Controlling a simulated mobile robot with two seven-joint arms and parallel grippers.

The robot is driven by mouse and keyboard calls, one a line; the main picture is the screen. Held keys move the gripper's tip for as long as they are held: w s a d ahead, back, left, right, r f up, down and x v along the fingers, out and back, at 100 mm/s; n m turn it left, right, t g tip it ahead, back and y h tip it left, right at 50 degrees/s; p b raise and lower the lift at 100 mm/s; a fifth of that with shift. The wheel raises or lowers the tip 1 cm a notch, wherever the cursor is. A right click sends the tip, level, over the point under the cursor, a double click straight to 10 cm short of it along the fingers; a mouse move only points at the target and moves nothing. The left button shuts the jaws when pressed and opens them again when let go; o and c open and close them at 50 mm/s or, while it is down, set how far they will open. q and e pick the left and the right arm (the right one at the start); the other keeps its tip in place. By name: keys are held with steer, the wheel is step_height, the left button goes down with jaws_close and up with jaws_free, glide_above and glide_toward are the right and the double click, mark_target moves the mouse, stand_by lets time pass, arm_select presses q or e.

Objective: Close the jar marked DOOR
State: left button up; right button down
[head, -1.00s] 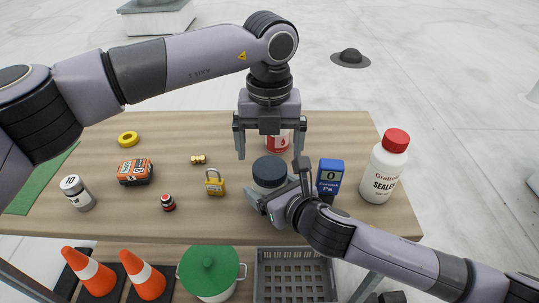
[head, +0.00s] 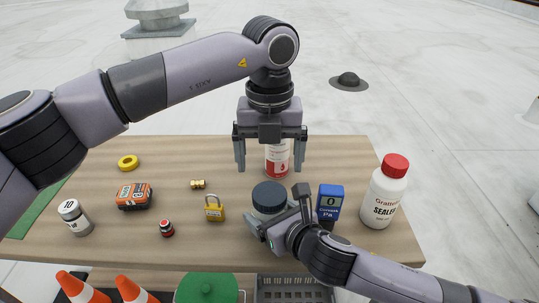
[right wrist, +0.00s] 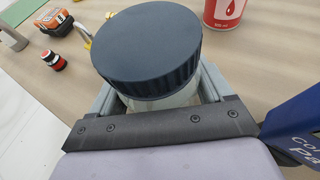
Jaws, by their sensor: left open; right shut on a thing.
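A clear jar with a dark blue ribbed lid (head: 269,196) stands upright on the table. It also shows large in the right wrist view (right wrist: 148,48), with the lid on top of its clear body. No DOOR marking is readable on it. My right gripper (head: 262,226) is shut around the jar's body below the lid; its fingers show on both sides of the jar in the right wrist view (right wrist: 160,108). My left gripper (head: 270,168) is open and empty, pointing down, above and behind the lid in the head view. It does not touch the lid.
A red-and-white can (head: 277,160) stands behind the jar. A blue meter (head: 329,203) and a white sealer bottle (head: 384,195) stand right of it.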

mark_target(269, 193)
arm_select(q)
step_height(269, 193, down, 8)
steer(key=shift+r, duration=0.1)
stand_by(0.4)
steer(key=c, duration=1.1)
steer(key=o, duration=1.2)
steer(key=shift+c, duration=0.2)
steer(key=shift+r, duration=0.15)
steer(key=shift+r, duration=2.15)
steer(key=shift+o, duration=0.5)
steer(key=shift+r, duration=0.1)
step_height(269, 193, up, 12)
